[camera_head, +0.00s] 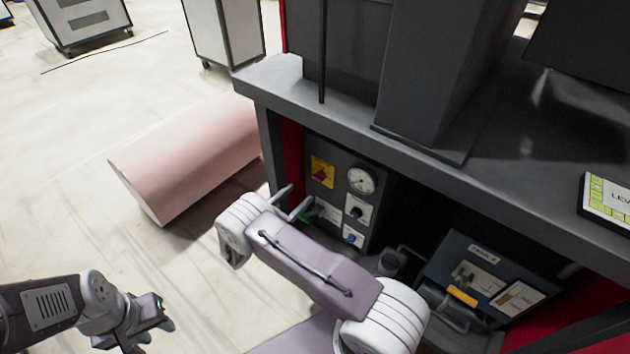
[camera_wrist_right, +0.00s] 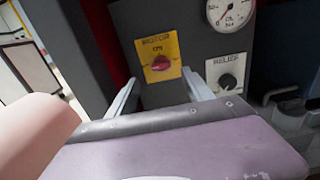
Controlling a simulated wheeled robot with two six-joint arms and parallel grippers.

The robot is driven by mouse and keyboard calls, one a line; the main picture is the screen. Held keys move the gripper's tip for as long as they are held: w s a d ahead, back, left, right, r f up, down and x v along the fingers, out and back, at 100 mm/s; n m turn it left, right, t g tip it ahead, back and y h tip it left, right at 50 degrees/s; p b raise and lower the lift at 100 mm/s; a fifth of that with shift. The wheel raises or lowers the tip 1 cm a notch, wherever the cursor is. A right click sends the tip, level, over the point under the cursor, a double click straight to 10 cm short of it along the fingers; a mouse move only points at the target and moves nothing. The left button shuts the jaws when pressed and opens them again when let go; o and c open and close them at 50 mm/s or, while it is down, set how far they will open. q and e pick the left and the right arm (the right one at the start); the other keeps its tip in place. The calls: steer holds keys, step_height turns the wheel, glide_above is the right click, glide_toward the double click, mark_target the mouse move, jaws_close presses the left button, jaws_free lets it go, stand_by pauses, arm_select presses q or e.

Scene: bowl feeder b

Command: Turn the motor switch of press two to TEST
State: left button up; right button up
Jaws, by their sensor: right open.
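The motor switch is a red knob (camera_wrist_right: 161,63) on a yellow plate lettered MOTOR, on a dark grey panel; it also shows in the head view (camera_head: 322,172). A small label above the knob is too blurred to read surely, and the knob's setting is unclear. My right gripper (camera_wrist_right: 162,92) is open and empty. Its two pale fingers point at the panel, one to each side of and below the knob, apart from it. In the head view my right gripper (camera_head: 296,205) is partly hidden by its own wrist. My left gripper (camera_head: 150,318) is at lower left, far from the panel.
A gauge (camera_head: 361,180), a RELIEF knob (camera_wrist_right: 228,82) and a blue knob (camera_head: 352,237) sit beside and below the switch. The grey bench top (camera_head: 480,160) overhangs the panel. A blue box (camera_head: 485,275) stands at right. A pink rounded block (camera_head: 190,155) lies on the floor.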

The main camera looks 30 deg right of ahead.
mark_target(316, 179)
steer(key=b+x, duration=0.2)
steer(key=x, duration=0.2)
steer(key=b+x, duration=0.2)
steer(key=x, duration=0.2)
steer(key=shift+d+f, duration=0.2)
steer(key=shift+d, duration=0.1)
steer(key=shift+w+d+r, duration=0.15)
steer(key=shift+d, duration=0.1)
steer(key=shift+c, duration=0.2)
jaws_close()
